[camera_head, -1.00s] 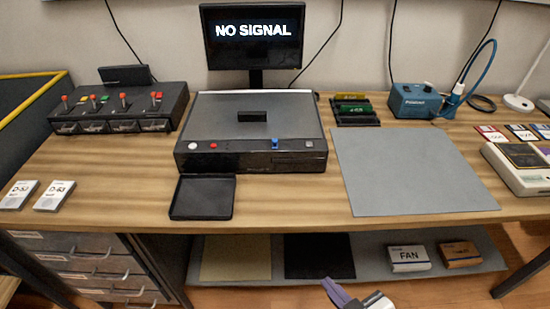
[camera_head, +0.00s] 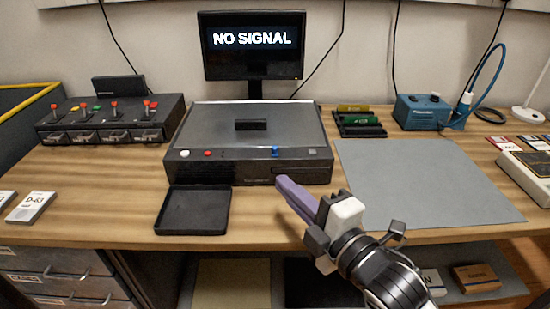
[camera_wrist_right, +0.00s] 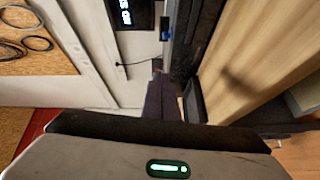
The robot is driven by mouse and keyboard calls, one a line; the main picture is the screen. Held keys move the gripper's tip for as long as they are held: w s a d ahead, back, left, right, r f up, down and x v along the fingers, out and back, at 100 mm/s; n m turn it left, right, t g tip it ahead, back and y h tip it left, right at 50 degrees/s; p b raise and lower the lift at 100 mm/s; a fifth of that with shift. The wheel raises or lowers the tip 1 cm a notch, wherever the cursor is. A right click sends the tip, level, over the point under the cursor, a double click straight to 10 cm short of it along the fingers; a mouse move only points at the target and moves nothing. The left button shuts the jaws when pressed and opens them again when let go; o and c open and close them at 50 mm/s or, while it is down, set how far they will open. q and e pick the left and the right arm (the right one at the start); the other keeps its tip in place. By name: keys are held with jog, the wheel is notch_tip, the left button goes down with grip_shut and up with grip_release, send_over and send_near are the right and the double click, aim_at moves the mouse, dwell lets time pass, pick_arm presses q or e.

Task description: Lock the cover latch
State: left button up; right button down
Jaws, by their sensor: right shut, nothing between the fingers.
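The dark grey device (camera_head: 220,125) stands on the workbench with its cover (camera_head: 190,121) lying closed and a black handle (camera_head: 251,124) on top. A small blue latch (camera_head: 275,151) is at the front edge, right of the middle; a blue piece (camera_wrist_right: 165,30) also shows in the right wrist view. Whether it is locked is too small to tell. My right gripper (camera_head: 282,182) has purple fingers, shut and empty, below and in front of the latch, apart from it. The fingers also show in the right wrist view (camera_wrist_right: 158,78). My left gripper is not in view.
A black tray (camera_head: 194,212) lies in front of the device on the left. A grey mat (camera_head: 425,180) covers the bench at right. A monitor (camera_head: 254,68) stands behind, a lever panel (camera_head: 110,124) at left, and a blue box (camera_head: 420,112) at back right.

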aim_at(275, 149)
pick_arm(q)
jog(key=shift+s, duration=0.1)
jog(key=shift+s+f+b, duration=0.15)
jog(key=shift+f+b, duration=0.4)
jog(key=shift+b, duration=0.05)
pick_arm(e)
jog(key=w+a+f, duration=0.1)
jog(key=w+a, duration=0.1)
jog(key=w, duration=0.9)
jog(key=shift+w+a, duration=0.15)
